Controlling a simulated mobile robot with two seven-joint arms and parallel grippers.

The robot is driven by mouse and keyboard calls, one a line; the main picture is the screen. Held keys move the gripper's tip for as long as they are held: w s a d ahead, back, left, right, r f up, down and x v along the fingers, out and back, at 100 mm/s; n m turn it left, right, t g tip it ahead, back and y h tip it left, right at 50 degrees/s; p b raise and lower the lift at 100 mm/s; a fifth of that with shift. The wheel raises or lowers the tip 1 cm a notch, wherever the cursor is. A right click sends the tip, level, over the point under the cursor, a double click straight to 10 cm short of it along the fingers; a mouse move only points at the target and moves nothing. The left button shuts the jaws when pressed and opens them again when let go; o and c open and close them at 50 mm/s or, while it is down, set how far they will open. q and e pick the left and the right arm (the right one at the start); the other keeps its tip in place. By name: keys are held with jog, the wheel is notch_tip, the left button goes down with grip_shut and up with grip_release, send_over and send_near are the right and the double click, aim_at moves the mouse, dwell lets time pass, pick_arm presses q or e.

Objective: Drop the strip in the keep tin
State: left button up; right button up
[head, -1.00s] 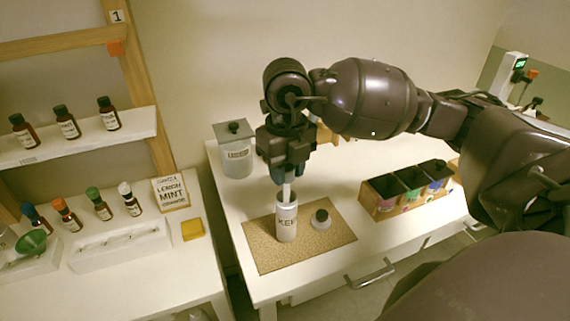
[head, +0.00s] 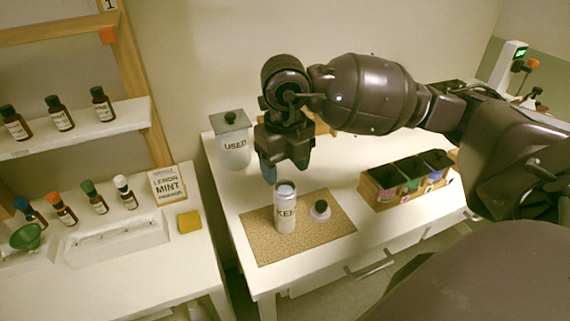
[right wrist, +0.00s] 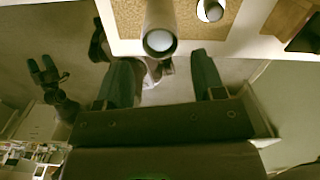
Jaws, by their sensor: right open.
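The keep tin (head: 287,214) is a pale upright cylinder with KEEP on its side, standing open on a cork mat (head: 330,222). My right gripper (head: 284,172) is open just above and slightly behind the tin, with nothing between its fingers. In the right wrist view the fingers (right wrist: 168,80) are wide apart and the tin's round mouth (right wrist: 159,41) lies ahead of them. A pale patch shows in the mouth. I cannot tell whether it is the strip, which shows nowhere else. A small dark two-pronged shape at the left there may be my left gripper (right wrist: 47,75).
A USED jar (head: 234,145) stands behind on the white table. An open box with dark compartments (head: 405,185) is at the right. A left-hand shelf holds several bottles and a LEMON MINT card (head: 168,184).

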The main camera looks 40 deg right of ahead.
notch_tip(320, 180, up, 11)
jog(key=shift+p, duration=0.3)
jog(key=shift+s+f, duration=0.15)
dwell(0.8)
